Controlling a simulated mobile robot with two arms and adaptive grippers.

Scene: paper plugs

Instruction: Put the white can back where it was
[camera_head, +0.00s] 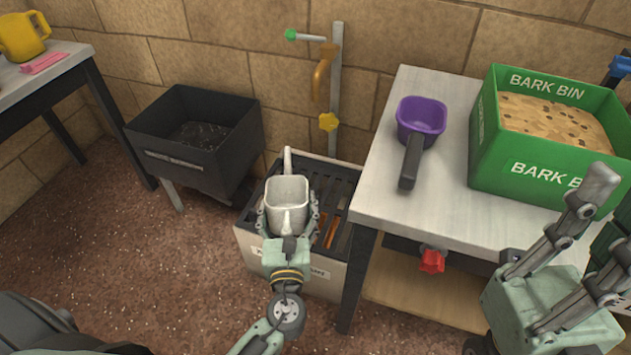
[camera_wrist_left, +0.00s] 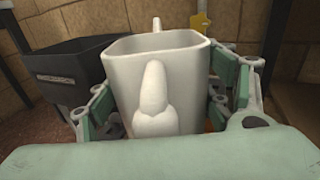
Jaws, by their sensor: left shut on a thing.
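The left wrist view shows the can (camera_wrist_left: 158,85) upright between the green finger pads (camera_wrist_left: 170,105). It is over a slotted rack (camera_head: 243,243) with a pale front; I cannot tell whether its base touches the rack. My right gripper (camera_head: 612,222) is at the right edge, its fingers apart and empty.
A dark bin (camera_head: 190,165) stands left of the rack. A table (camera_head: 450,215) on the right bears a purple scoop (camera_head: 420,118) and a green bark bin (camera_head: 545,175). A yellow jug (camera_head: 22,38) stands far left.

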